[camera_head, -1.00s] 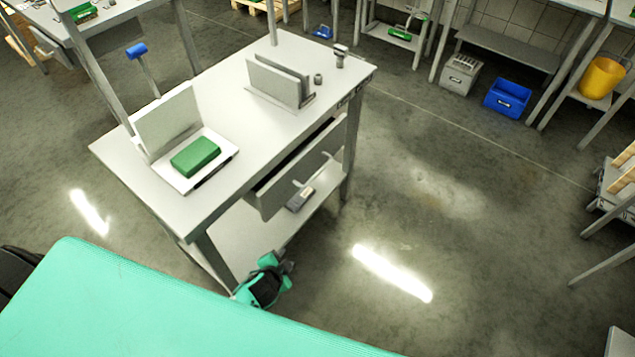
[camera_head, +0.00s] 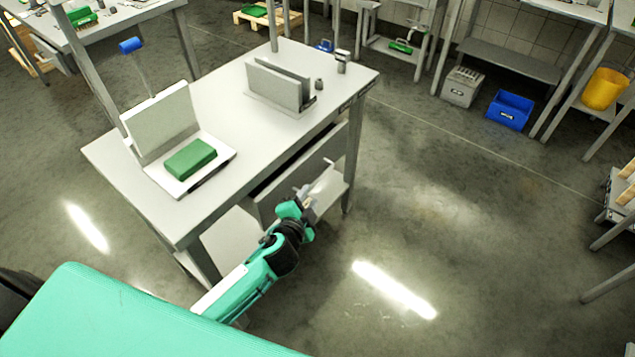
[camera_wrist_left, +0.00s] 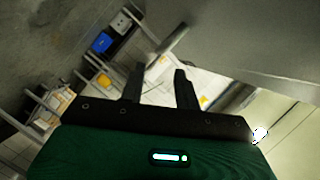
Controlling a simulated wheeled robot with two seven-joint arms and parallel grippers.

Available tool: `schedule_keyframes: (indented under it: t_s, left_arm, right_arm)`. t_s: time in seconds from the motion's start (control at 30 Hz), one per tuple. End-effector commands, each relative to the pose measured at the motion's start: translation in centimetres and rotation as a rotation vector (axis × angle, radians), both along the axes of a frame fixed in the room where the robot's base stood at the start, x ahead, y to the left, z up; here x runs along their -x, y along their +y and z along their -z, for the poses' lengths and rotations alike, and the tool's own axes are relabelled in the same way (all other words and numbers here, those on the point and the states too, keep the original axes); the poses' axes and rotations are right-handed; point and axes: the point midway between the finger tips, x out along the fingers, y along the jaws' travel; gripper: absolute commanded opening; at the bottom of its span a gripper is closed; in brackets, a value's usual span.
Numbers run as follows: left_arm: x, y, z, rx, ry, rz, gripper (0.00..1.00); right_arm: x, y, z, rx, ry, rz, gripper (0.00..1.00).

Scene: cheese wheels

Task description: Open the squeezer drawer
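The squeezer drawer, with its grey front panel (camera_head: 286,181), sits under the top of the white workbench (camera_head: 225,105) in the head view. A dark gap shows above the panel. My left gripper (camera_head: 312,194) is in front of the panel, close to its handle. In the left wrist view, the gripper's two dark fingers (camera_wrist_left: 158,80) stand apart with nothing between them. A light handle bar (camera_wrist_left: 168,46) lies just beyond their tips, apart from them as far as I can tell. The drawer front (camera_wrist_left: 240,40) fills the upper right there. My right gripper is not in view.
On the bench top are a green block (camera_head: 190,158) on a white stand and a grey upright holder (camera_head: 278,88). A lower shelf (camera_head: 232,243) is under the drawer. The floor (camera_head: 450,220) right of the bench is clear.

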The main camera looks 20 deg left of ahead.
Motion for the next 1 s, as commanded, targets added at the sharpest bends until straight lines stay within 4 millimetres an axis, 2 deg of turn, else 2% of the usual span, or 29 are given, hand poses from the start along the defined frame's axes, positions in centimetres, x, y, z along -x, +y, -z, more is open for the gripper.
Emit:
schedule_keyframes:
  t_s: [0.03,0.2,0.4,0.6,0.87,1.0]
  left_arm:
    - [-1.1,0.0,0.2,-0.001,-0.001,0.000,0.32]
    - [-4.0,0.0,0.9,0.000,0.000,-0.001,0.32]
    - [-6.5,-0.1,1.5,0.001,0.000,0.000,0.32]
    - [-7.6,-0.1,1.7,0.001,0.001,-0.001,0.32]
    - [-7.7,-0.1,1.7,0.001,0.001,-0.001,0.32]
    - [-7.7,-0.1,1.7,0.001,0.001,0.000,0.09]
  right_arm:
    - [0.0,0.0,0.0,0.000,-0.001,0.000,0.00]
    - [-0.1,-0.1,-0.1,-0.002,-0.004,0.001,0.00]
    - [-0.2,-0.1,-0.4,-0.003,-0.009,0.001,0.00]
    - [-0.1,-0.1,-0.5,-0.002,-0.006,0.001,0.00]
    - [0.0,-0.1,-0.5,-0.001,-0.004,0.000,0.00]
    - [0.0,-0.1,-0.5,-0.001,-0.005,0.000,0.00]
